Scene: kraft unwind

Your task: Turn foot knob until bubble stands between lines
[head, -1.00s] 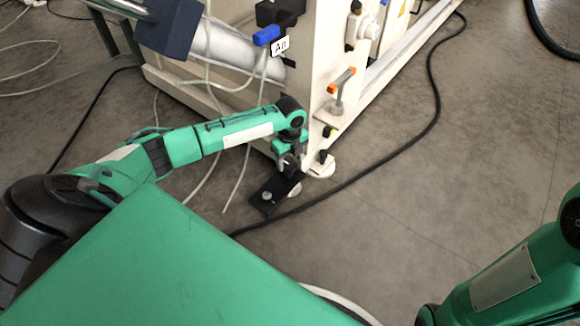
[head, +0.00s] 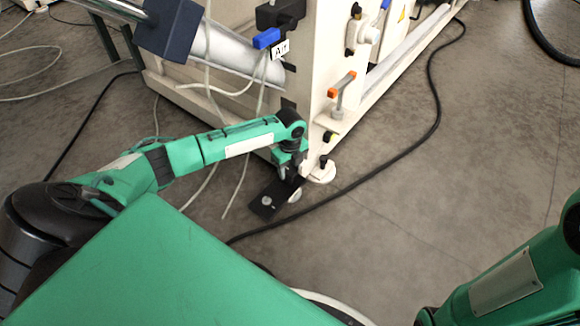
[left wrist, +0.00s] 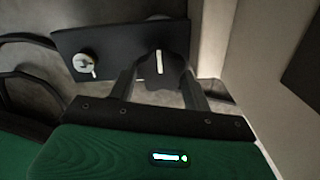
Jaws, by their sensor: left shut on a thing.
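My left gripper (head: 288,172) is down at the near foot of the cream machine frame. In the left wrist view, my left gripper (left wrist: 158,74) has its two fingers on either side of a black foot knob (left wrist: 161,64) with a white mark line, shut on it. The knob sits by a black foot plate (left wrist: 115,42), which also shows in the head view (head: 266,203). The white mark stands nearly upright in the wrist view. The fingers hide part of the knob. I cannot make out a bubble or its lines. My right gripper is not in view.
The cream machine frame (head: 312,105) rises right beside my left gripper. A silver bolt (left wrist: 85,62) stands on the plate. A white round foot (head: 321,173) is close by. A black cable (head: 370,172) crosses the floor. Open floor lies to the right.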

